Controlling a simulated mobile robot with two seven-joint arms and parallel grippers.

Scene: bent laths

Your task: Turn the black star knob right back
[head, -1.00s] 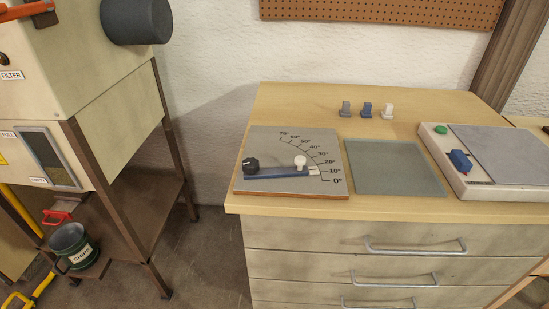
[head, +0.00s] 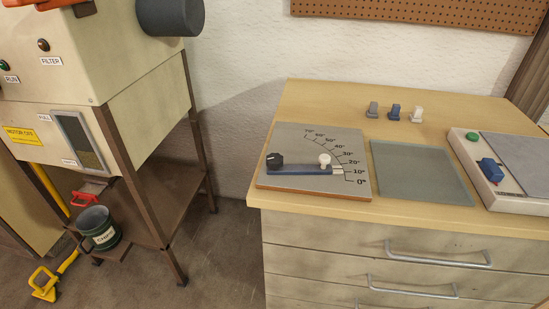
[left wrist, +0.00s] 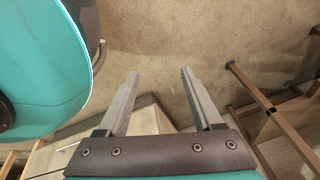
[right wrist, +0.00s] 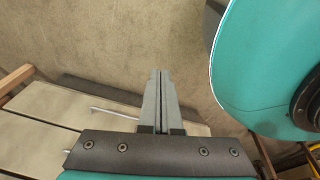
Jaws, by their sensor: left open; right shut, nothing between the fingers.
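The black star knob (head: 275,161) sits at the left end of a blue arm (head: 303,169) on a grey angle plate (head: 313,143) with a degree scale. A white knob (head: 324,160) stands near the arm's right end, and the arm's tip lies near the 10° mark. The plate lies on the wooden bench top. My left gripper (left wrist: 160,80) is open and empty, over bare floor in its wrist view. My right gripper (right wrist: 159,75) is shut with nothing in it. Neither gripper shows in the head view.
A grey-green mat (head: 421,171) lies right of the plate. Several small clips (head: 395,111) stand behind it. A pale device (head: 480,176) with a green button is at the right.

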